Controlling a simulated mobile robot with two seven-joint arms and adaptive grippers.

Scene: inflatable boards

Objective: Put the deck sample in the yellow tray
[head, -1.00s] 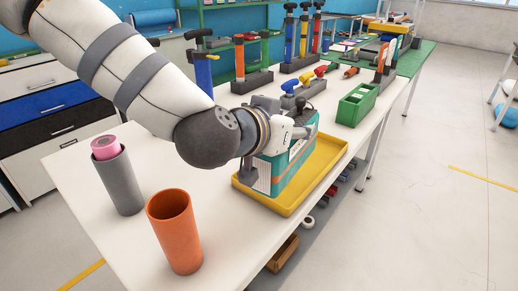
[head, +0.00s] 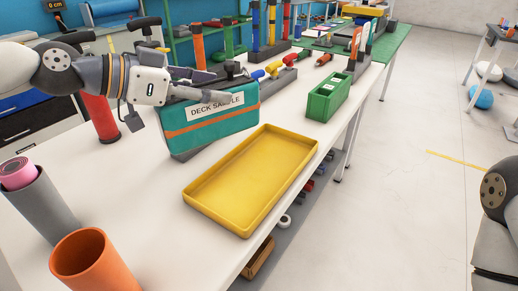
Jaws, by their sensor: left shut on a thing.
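The deck sample (head: 218,125) is a teal block with a grey underside, an orange stripe and a white "DECK SAMPLE" label. My left gripper (head: 205,86) is shut on its top edge, reaching in from the left. The sample is tilted and stands to the left of and behind the yellow tray (head: 190,197). I cannot tell whether its lower edge touches the table. The yellow tray is a shallow, empty rectangle near the table's right edge. My right arm shows at the right edge, but its gripper is out of view.
A green bin (head: 327,97) stands behind the tray on the white table (head: 140,215). An orange cup (head: 90,262) and a grey tube with a pink roll (head: 38,195) stand at front left. A red cylinder (head: 102,118) and several upright pumps are behind. The table's right edge lies close to the tray.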

